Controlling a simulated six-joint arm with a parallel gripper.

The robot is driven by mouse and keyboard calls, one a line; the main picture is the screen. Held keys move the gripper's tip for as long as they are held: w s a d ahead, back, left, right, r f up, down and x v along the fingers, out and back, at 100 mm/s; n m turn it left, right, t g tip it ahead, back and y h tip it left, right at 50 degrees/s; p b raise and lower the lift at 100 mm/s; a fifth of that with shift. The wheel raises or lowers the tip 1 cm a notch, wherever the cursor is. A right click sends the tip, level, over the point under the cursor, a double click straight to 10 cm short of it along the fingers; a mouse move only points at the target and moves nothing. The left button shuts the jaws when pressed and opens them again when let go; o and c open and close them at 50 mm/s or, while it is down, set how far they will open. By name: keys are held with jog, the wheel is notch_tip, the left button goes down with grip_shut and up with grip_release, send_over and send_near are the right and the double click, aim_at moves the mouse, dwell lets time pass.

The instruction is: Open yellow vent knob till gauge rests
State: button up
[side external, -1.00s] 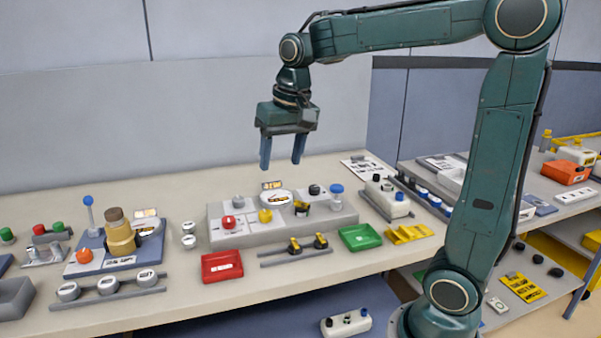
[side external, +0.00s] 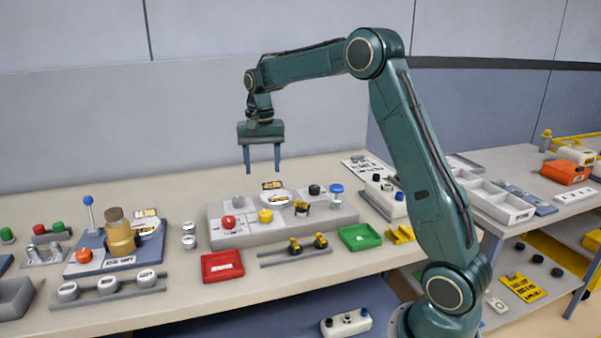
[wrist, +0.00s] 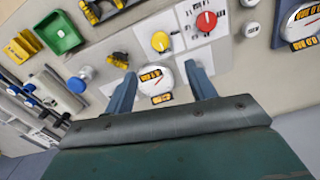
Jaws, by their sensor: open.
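The yellow vent knob (side external: 265,216) sits on the grey panel block (side external: 228,241), right of a red knob (side external: 229,221). In the wrist view the yellow knob (wrist: 160,41) lies beyond the fingertips, near the top middle. The round white gauge (side external: 274,198) stands behind the knob; in the wrist view the gauge (wrist: 155,80) shows between the fingers, its reading too small to tell. My gripper (side external: 262,172) is open and empty, pointing down, above the back of the panel and apart from it. It also shows in the wrist view (wrist: 163,82).
A black knob (side external: 314,190), a blue knob (side external: 336,190) and a yellow-black valve (side external: 302,208) share the panel. A red tray (side external: 222,267) and a green tray (side external: 360,237) stand in front. An amber jar assembly (side external: 120,235) is at left. Bare bench lies behind the panel.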

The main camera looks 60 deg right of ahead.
aim_at(265, 212)
notch_tip(265, 212, down, 14)
jog(key=shift+r, duration=0.1)
dwell(0.9)
jog(key=shift+c, duration=0.5)
jog(key=c, duration=0.9)
